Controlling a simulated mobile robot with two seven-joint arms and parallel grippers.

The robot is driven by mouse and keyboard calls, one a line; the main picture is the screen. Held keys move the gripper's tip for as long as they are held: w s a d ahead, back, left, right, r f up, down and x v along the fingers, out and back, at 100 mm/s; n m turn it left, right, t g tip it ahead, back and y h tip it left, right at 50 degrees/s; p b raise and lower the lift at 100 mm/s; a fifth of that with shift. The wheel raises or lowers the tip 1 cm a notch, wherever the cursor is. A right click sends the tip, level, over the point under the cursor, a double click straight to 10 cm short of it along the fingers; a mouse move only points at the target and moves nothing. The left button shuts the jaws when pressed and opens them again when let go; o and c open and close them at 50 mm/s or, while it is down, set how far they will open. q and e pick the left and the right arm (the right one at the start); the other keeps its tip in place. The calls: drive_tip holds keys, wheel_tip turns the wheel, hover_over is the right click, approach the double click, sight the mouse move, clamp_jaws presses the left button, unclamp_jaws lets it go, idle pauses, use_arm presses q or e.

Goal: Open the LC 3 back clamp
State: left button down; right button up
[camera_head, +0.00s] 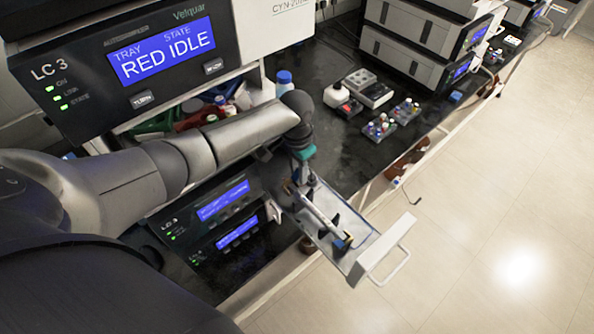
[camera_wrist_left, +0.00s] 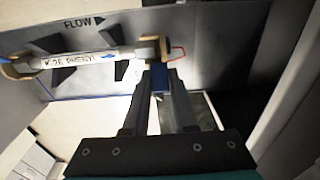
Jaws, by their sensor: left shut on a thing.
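The pulled-out tray (camera_head: 375,238) of the lower LC 3 unit (camera_head: 190,225) holds a white column labelled K-26 PHENYL (camera_wrist_left: 85,60), seated in the tray's clamps. The front clamp (camera_head: 344,241) is at the handle end; it also shows in the left wrist view (camera_wrist_left: 14,66). The back clamp (camera_wrist_left: 150,48) is around the column's other end, nearer the unit. My left gripper (camera_head: 308,186) reaches down over this back end. In the left wrist view its fingers (camera_wrist_left: 160,78) are shut on a small blue lever (camera_wrist_left: 159,84) at the back clamp. The fingers partly hide the lever.
A large LC 3 panel reading RED IDLE (camera_head: 162,51) stands at upper left. Vial racks (camera_head: 380,125), a white bottle (camera_head: 336,95) and a blue-capped bottle (camera_head: 284,82) stand on the dark bench. The tray's handle (camera_head: 396,265) overhangs the clear floor.

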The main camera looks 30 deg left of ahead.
use_arm(q)
drive_tip(key=shift+f+g, duration=0.2)
drive_tip(key=shift+g, duration=0.2)
drive_tip(key=c, duration=0.7)
unclamp_jaws()
drive_tip(key=shift+w+r, duration=0.1)
